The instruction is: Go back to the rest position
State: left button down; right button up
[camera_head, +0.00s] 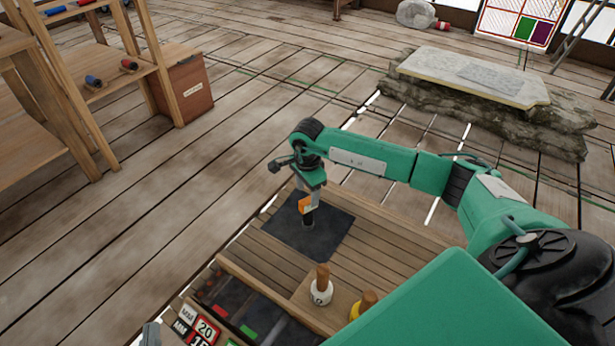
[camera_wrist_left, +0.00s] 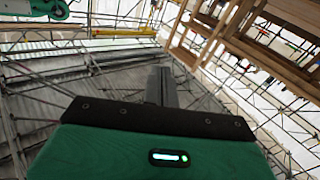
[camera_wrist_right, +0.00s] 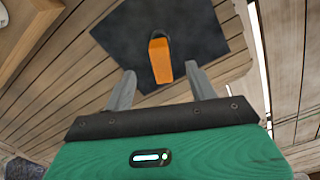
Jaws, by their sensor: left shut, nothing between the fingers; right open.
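My right gripper (camera_head: 308,192) is open above a dark mat (camera_head: 283,228) on a wooden bench. An upright tool with an orange part (camera_head: 305,204) and a black lower end stands at the mat. In the right wrist view the orange part (camera_wrist_right: 160,62) lies between and just beyond the open fingertips (camera_wrist_right: 160,72), with a gap on each side. My left gripper (camera_wrist_left: 161,84) is shut and empty in the left wrist view. Only a grey tip of it (camera_head: 151,333) seems to show at the bottom edge of the head view.
A bottle with a wooden top (camera_head: 321,288) and a yellow object (camera_head: 363,303) stand on the bench's near side. Number cards (camera_head: 205,330) lie at the front left. Wooden shelves (camera_head: 140,75) stand at left, a stone slab (camera_head: 470,78) at back right. Open floor lies between.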

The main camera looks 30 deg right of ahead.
pick_arm(q)
jog(key=shift+s+d+f+g+p, duration=0.15)
jog(key=shift+s+f+g, duration=0.2)
jog(key=shift+f, duration=0.25)
jog(key=shift+s+d+f+g+p, duration=0.15)
jog(key=shift+s+f+g, duration=0.2)
jog(key=shift+f, duration=0.3)
jog(key=shift+s+d+f+g, duration=0.2)
jog(key=shift+f+g, duration=0.2)
jog(key=shift+f, duration=0.2)
pick_arm(e)
jog(key=shift+r, duration=2.3)
pick_arm(q)
jog(key=shift+a, duration=0.1)
pick_arm(e)
jog(key=shift+r, duration=0.1)
